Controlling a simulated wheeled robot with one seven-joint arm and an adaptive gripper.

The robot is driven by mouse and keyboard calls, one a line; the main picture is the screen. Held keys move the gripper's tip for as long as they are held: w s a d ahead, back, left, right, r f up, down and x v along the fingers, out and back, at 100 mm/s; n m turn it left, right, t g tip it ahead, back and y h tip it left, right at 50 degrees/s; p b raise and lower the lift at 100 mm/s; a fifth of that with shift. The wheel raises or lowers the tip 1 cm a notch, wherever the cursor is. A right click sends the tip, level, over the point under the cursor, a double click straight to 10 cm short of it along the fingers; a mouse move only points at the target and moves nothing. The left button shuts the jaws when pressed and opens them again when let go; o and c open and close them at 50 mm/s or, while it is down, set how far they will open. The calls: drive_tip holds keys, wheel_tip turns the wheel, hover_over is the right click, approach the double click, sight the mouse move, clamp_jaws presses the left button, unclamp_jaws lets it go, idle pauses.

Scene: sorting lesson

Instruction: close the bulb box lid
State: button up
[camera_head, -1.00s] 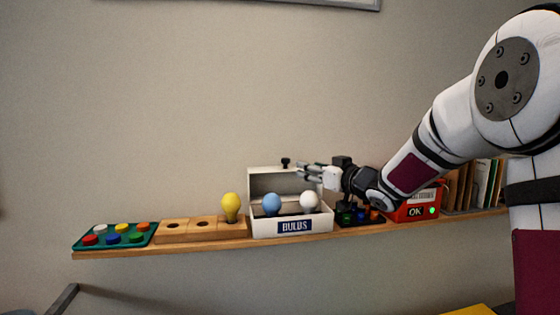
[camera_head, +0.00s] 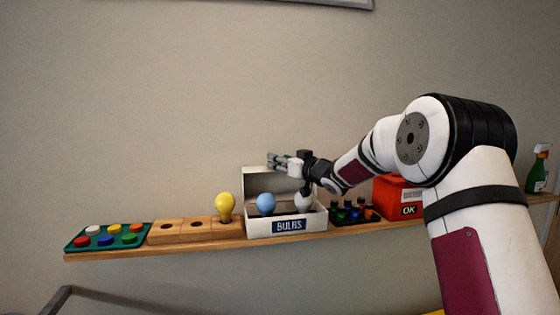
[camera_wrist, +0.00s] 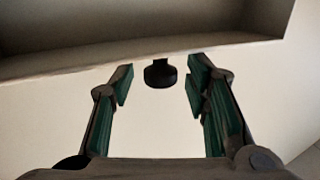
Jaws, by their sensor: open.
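The white bulb box (camera_head: 258,228), labelled BULBS, stands on the shelf with its lid (camera_head: 254,182) raised upright at the back. In the wrist view, the black knob (camera_wrist: 160,73) lies between the open fingertips (camera_wrist: 160,84), with gaps on both sides. The lid (camera_wrist: 70,67) also shows there.
On the narrow wooden shelf (camera_head: 150,251), a yellow bulb (camera_head: 226,205) stands in a wooden holder (camera_head: 165,233) left of the box, beside a green tray (camera_head: 76,249) of coloured pieces. Small dark bottles (camera_head: 350,212) and a red box (camera_head: 393,193) stand to the right.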

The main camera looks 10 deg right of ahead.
drive_tip(key=shift+w+a, duration=0.25)
drive_tip(key=shift+w, duration=0.2)
clamp_jaws()
